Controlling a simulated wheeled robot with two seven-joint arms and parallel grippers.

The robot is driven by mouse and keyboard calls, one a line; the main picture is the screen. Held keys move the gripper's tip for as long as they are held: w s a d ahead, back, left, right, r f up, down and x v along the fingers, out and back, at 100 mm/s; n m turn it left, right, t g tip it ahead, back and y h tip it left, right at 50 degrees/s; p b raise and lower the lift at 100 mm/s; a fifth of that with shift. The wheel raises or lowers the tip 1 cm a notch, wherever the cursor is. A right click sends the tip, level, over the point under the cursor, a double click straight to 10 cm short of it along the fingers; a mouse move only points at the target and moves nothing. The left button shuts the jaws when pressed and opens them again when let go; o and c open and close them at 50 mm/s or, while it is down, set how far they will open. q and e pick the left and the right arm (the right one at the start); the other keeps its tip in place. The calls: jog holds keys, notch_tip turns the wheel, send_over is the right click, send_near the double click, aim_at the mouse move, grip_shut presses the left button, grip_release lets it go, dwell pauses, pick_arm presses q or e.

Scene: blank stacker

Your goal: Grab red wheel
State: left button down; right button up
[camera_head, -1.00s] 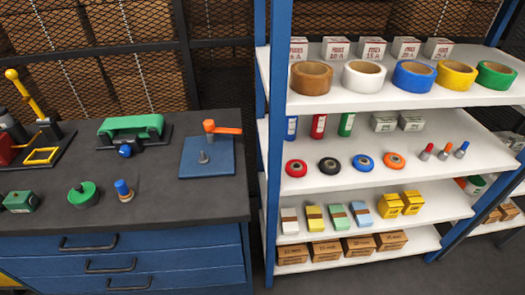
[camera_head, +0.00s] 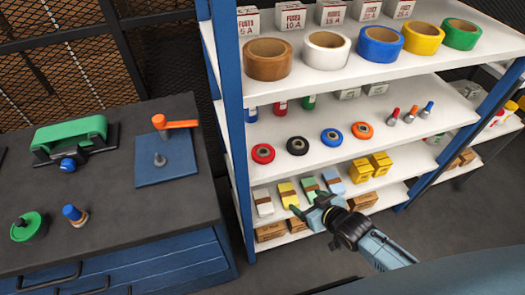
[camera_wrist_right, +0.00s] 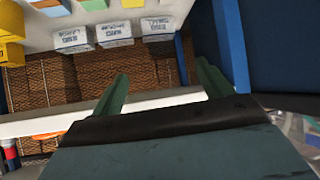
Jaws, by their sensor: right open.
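The red wheel (camera_head: 263,153) lies on the white middle shelf (camera_head: 350,106) near its front left, in the head view. It is a small red disc with a dark centre, first in a row beside a black wheel (camera_head: 297,146). My right gripper (camera_head: 312,206) is in front of the lower shelves, below and to the right of the red wheel and apart from it. In the right wrist view its two fingers (camera_wrist_right: 163,84) are spread with nothing between them. The red wheel cannot be made out in the wrist view. My left gripper is not in view.
A blue wheel (camera_head: 331,135) and an orange wheel (camera_head: 361,130) continue the row. Large tape rolls, including a brown one (camera_head: 267,60), stand on the shelf above. A blue upright post (camera_head: 228,75) borders the shelves on the left. A dark workbench (camera_head: 120,220) stands further left.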

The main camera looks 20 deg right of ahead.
jog(key=n+t+y, duration=0.1)
jog(key=t+y, duration=0.1)
send_near(265, 156)
jog(key=x, duration=0.3)
jog(key=shift+w+d+f+b, duration=0.15)
jog(key=shift+w+d+b, duration=0.1)
jog(key=shift+w+b, duration=0.15)
jog(key=shift+a+b+x, duration=0.15)
jog(key=shift+b+x, duration=0.05)
jog(key=shift+x, duration=1.35)
jog(key=shift+a+b+x, duration=0.15)
jog(key=shift+b+x, duration=0.05)
jog(key=shift+x, duration=1.4)
jog(key=shift+s, duration=0.1)
jog(key=shift+c, duration=0.4)
jog(key=c, duration=0.8)
